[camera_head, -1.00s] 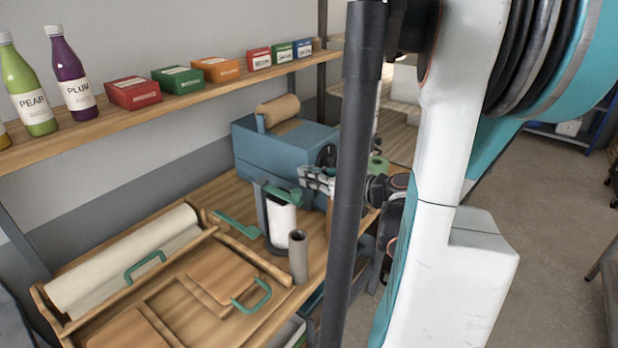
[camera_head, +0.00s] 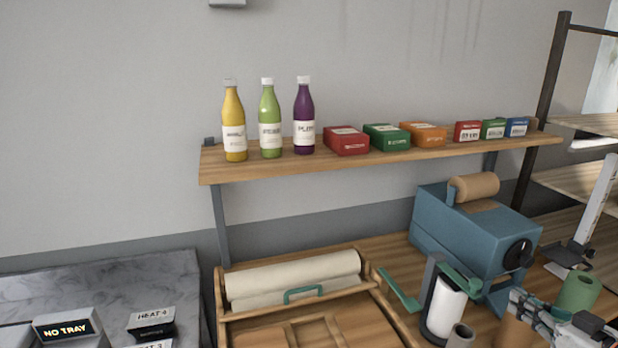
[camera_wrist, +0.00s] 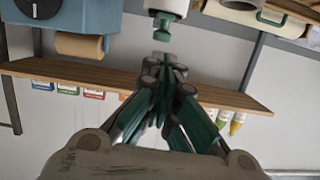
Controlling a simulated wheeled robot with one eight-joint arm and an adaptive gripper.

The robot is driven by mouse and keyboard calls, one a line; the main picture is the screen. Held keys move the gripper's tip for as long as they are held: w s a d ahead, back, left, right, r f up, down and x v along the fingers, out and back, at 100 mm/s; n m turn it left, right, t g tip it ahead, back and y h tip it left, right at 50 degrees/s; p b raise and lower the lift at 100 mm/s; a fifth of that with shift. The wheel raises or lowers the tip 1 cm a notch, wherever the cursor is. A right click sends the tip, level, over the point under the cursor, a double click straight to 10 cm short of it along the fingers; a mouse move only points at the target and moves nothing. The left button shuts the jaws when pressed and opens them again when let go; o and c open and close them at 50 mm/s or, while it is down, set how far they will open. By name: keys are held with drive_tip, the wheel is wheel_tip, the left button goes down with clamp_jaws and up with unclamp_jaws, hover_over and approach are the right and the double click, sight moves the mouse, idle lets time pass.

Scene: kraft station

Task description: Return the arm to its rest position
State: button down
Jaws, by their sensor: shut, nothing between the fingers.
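My gripper (camera_head: 518,298) shows at the lower right of the head view. It is beside the blue machine (camera_head: 465,235), just below its black knob, with a white roll on a stand (camera_head: 443,303) to its left. In the wrist view my gripper (camera_wrist: 166,72) points up the picture, with its fingers together and nothing between them. The wrist picture is upside down. Most of my arm lies outside the head view.
A wooden shelf (camera_head: 380,160) holds bottles and several small boxes. Below are a paper roll in a wooden holder (camera_head: 375,309), and a green roll (camera_head: 578,291) close right of my gripper. A dark counter with a "NO TRAY" sign (camera_head: 67,326) is at lower left.

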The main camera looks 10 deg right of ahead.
drive_tip(key=w+a+g+y, duration=0.4)
drive_tip(key=w+a+g, duration=0.1)
drive_tip(key=w+a, duration=1.2)
drive_tip(key=w+a+r+g+y+b, duration=0.1)
drive_tip(key=a+r+g, duration=0.15)
drive_tip(key=a, duration=1.05)
drive_tip(key=w+a+r+g+b, duration=0.1)
drive_tip(key=a+g+b, duration=0.15)
drive_tip(key=a, duration=1.15)
drive_tip(key=s+d+f+h, duration=0.3)
drive_tip(key=s+d, duration=0.2)
drive_tip(key=s, duration=0.4)
drive_tip(key=s+d+f+t+h+b, duration=0.1)
drive_tip(key=s+d+f+h, duration=0.2)
drive_tip(key=s+d, duration=0.3)
drive_tip(key=s, duration=0.3)
drive_tip(key=shift+s+d+f+t, duration=0.2)
drive_tip(key=shift+s+d+t, duration=0.05)
drive_tip(key=shift+d+t, duration=0.05)
